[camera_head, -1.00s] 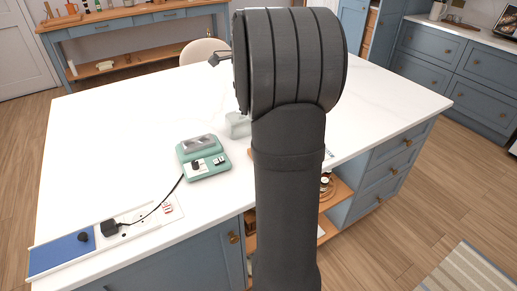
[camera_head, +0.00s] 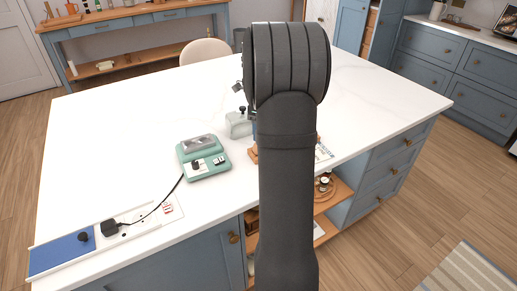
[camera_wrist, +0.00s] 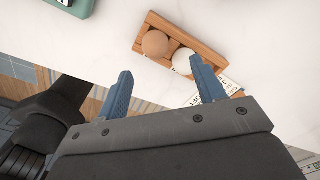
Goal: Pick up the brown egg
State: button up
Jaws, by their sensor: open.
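The brown egg (camera_wrist: 155,44) sits at the left end of a small wooden tray (camera_wrist: 151,18) in the wrist view. A white egg (camera_wrist: 182,62) sits to its right in the same tray. My gripper (camera_wrist: 165,88) is open and empty, its two blue fingers apart. The fingers point toward the tray; the right fingertip overlaps the white egg's edge in the picture, and the brown egg lies ahead of the gap. In the head view my arm hides most of the tray, with a bit of wood (camera_head: 253,154) showing beside it; the eggs are hidden there.
A green device (camera_head: 204,158) with a cord stands on the white counter (camera_head: 130,110), left of my arm. A whitish-grey item (camera_head: 238,124) stands behind it. A printed paper (camera_head: 323,152) lies right of my arm. The counter's far right is clear.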

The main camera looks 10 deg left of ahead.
jog(key=shift+s+a+f, duration=0.15)
jog(key=shift+f, duration=1.55)
jog(key=shift+s+a+f, duration=0.1)
jog(key=shift+s+f, duration=0.05)
jog(key=shift+f, duration=1.5)
jog(key=c, duration=0.9)
